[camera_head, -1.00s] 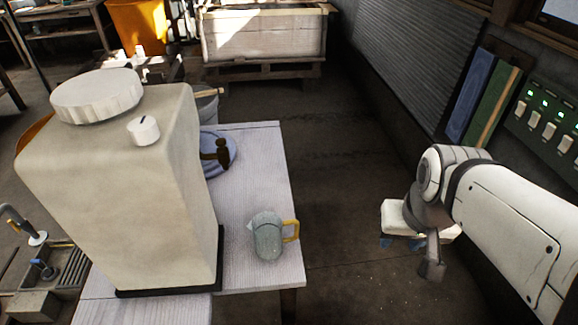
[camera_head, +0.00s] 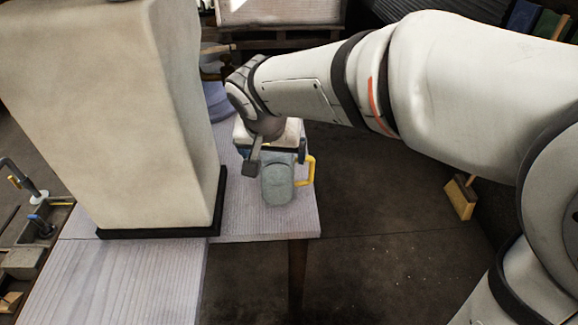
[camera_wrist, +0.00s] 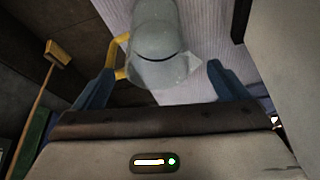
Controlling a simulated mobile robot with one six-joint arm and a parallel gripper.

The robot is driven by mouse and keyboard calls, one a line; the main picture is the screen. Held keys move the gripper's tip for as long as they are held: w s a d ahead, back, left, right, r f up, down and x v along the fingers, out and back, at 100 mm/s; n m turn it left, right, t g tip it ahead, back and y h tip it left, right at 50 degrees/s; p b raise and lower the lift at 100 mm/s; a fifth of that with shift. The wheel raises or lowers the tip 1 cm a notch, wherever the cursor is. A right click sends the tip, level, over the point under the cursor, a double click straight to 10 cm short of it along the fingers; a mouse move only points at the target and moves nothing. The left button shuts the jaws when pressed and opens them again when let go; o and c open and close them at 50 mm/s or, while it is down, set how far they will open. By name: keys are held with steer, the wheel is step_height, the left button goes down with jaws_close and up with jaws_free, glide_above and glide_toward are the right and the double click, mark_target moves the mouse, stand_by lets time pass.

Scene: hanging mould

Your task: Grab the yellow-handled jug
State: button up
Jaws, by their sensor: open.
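The jug (camera_head: 277,187) is grey-green with a yellow handle (camera_head: 309,171) on its right side in the head view. It stands upright on the pale wooden table. My gripper (camera_head: 273,154) is open, just behind and partly above the jug, hiding its upper part. In the wrist view the jug (camera_wrist: 163,50) lies ahead of and between the two blue fingers (camera_wrist: 160,82), with the handle (camera_wrist: 119,55) on the left near the left finger. Whether any finger touches the jug I cannot tell.
A large beige container (camera_head: 120,110) stands close on the left of the table (camera_head: 262,222). A blue round item (camera_head: 216,100) lies behind on the table, partly hidden by my arm. A broom (camera_head: 461,198) stands on the floor at right. The table's front right is clear.

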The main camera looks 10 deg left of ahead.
mark_target(288, 175)
steer(key=x, duration=0.2)
steer(key=b+x, duration=0.1)
steer(key=x, duration=0.4)
steer(key=shift+s+d+f, duration=0.2)
steer(key=shift+s+f, duration=0.05)
steer(key=shift+f, duration=0.05)
steer(key=c, duration=1.1)
